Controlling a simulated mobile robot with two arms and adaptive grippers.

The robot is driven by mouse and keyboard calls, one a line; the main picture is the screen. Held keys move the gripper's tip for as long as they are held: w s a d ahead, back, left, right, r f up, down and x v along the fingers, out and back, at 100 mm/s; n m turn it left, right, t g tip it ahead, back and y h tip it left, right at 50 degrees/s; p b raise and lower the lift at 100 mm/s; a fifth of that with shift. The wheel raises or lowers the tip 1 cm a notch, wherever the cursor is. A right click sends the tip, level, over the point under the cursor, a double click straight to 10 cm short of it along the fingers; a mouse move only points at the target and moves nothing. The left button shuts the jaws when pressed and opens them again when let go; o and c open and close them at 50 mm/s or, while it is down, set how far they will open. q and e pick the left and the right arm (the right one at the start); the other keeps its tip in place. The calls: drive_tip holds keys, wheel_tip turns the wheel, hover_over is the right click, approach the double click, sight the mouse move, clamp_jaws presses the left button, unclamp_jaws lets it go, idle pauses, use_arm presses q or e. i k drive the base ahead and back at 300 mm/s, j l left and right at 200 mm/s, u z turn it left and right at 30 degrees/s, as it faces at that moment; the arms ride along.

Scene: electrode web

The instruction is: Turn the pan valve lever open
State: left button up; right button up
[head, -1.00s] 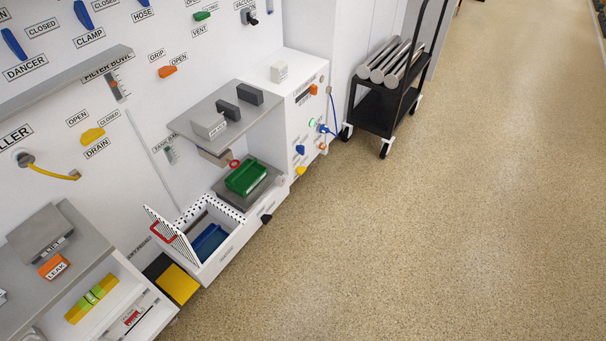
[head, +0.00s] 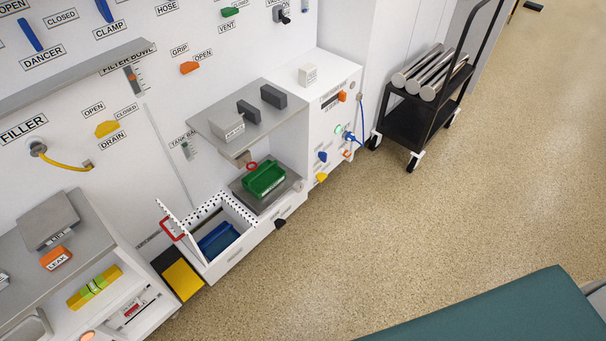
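No lever in the head view carries a readable pan valve label, so I cannot tell which one it is. A small black knob or lever (head: 281,223) sits on the front of the low white unit, below the green tray (head: 264,179). A blue lever (head: 322,157) and a yellow lever (head: 321,177) are on the white cabinet face to its right. Their labels are too small to read. Neither of my grippers is in view.
A white perforated bin (head: 237,210) with a raised lid stands beside a yellow pad (head: 183,280). A black cart (head: 408,123) holds metal rolls at the back. A teal flat surface (head: 510,315) fills the lower right. The speckled floor (head: 420,220) between is clear.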

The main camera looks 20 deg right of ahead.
sight(321, 177)
drive_tip(key=i+l+u, duration=0.1)
drive_tip(key=l, duration=0.3)
drive_tip(key=i+l+u, duration=0.1)
drive_tip(key=l, duration=0.35)
drive_tip(key=i+l+u, duration=0.1)
drive_tip(key=l, duration=0.35)
drive_tip(key=i+l+u, duration=0.1)
drive_tip(key=i+l, duration=0.15)
drive_tip(key=l, duration=0.2)
drive_tip(key=l+u, duration=0.1)
drive_tip(key=l, duration=0.35)
drive_tip(key=i, duration=0.05)
